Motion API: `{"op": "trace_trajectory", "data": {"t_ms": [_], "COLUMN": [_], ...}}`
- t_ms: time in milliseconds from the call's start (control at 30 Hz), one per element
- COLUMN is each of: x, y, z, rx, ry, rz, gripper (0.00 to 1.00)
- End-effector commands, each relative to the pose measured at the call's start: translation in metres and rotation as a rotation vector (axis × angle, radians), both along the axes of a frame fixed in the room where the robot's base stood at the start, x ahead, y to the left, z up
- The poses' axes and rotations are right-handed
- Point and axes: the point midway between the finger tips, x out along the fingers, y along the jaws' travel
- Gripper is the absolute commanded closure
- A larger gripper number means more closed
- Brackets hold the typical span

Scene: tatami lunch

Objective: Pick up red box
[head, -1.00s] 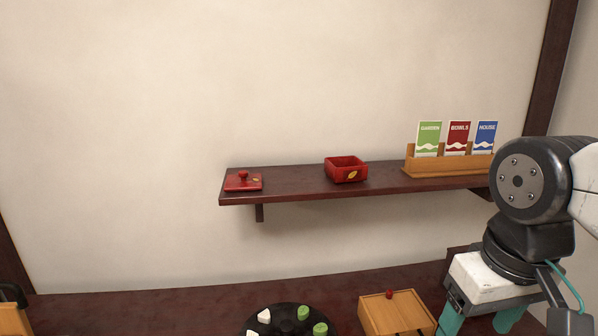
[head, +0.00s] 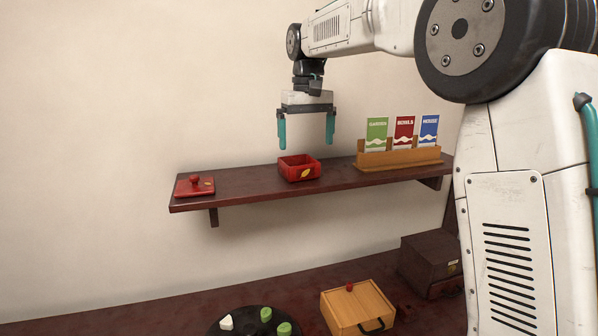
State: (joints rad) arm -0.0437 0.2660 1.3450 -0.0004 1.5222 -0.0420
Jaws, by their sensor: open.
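The red box (head: 299,174) is a small open-topped square box with a gold leaf mark on its front. It sits on the dark wooden wall shelf (head: 245,190), near the middle. My gripper (head: 306,146) points down above the box with its two teal fingers spread wide and nothing between them. The fingertips are a little higher than the box rim and appear apart from it. A flat red lid (head: 195,187) with a round knob lies at the left end of the shelf.
A wooden card holder (head: 400,158) with green, red and blue cards stands right of the box. Below are a light wooden box (head: 357,309) with a red knob, a dark chest (head: 430,262) and a black round tray (head: 219,328) holding white and green pieces. Shelf space left of the box is clear.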

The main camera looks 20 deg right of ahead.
Motion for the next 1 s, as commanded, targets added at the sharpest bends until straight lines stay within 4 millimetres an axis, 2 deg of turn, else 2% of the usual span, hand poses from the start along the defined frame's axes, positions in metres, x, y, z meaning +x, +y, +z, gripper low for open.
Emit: {"op": "trace_trajectory", "data": {"t_ms": [33,100,233,533,800,1000], "x": [0.014,0.026,0.036,0.037,0.037,0.037], "y": [0.002,0.003,0.004,0.003,0.003,0.003], "z": [-0.004,-0.006,-0.011,-0.044,-0.082,-0.087], "rx": [0.0,0.0,0.0,0.0,0.0,0.0], "ry": [0.003,0.006,0.009,0.01,0.01,0.008], "rz": [0.003,0.005,0.008,0.007,0.007,0.007], "gripper": [0.0,0.0,0.0,0.0,0.0,0.0]}}
